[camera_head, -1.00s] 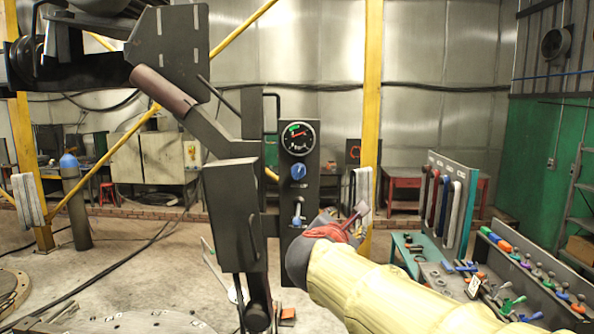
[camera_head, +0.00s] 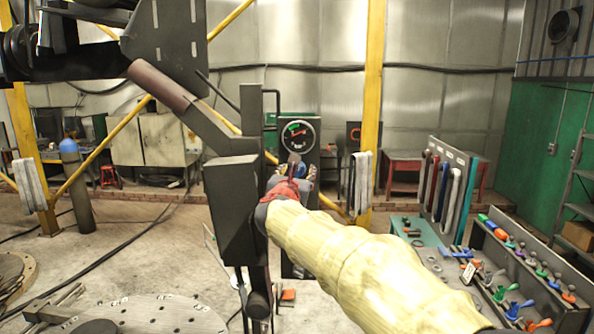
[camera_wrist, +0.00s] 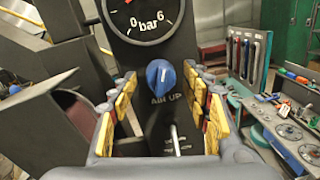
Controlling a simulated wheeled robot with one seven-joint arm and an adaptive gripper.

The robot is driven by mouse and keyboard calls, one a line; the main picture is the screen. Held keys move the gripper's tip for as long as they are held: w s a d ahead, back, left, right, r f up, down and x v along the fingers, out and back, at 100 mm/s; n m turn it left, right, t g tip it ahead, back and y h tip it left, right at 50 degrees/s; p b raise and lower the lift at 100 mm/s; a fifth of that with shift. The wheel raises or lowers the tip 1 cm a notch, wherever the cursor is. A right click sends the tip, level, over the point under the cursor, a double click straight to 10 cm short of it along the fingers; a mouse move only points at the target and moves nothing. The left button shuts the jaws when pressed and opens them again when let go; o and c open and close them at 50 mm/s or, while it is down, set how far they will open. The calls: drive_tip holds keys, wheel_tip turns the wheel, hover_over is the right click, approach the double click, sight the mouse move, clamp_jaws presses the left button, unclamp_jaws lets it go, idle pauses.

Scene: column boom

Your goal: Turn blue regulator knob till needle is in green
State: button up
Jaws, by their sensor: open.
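The blue regulator knob (camera_wrist: 160,74) sits on a dark upright panel (camera_head: 312,127), below the round black gauge (camera_head: 297,136). The wrist view shows only the lower part of the gauge (camera_wrist: 140,20), marked 0, bar and 6. In the head view the gauge has a green band at its upper left and a reddish needle, too small to read exactly. My gripper (camera_wrist: 160,80) is open, its yellow-padded fingers spread left and right of the knob without visible contact. In the head view my gripper (camera_head: 305,172) mostly hides the knob.
A pale toggle lever (camera_wrist: 175,140) stands on the panel below the knob, between my fingers in view. A dark box (camera_head: 232,210) is just left of the panel. A bench with several coloured levers (camera_head: 515,265) is at the right.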

drive_tip(key=shift+w, duration=0.1)
drive_tip(key=shift+c, duration=0.9)
drive_tip(key=c, duration=1)
drive_tip(key=shift+m+b, duration=0.3)
drive_tip(key=shift+b, duration=0.25)
drive_tip(key=m+b, duration=0.2)
drive_tip(key=b, duration=0.1)
drive_tip(key=shift+f+m+b, duration=0.15)
drive_tip(key=shift+m+b, duration=0.2)
drive_tip(key=shift+m, duration=0.05)
drive_tip(key=m+b, duration=0.5)
drive_tip(key=shift+d, duration=0.1)
drive_tip(key=m+b, duration=0.4)
drive_tip(key=m, duration=0.1)
drive_tip(key=shift+g+y+b, duration=0.3)
drive_tip(key=shift+m+b, duration=1.1)
drive_tip(key=shift+m, duration=0.6)
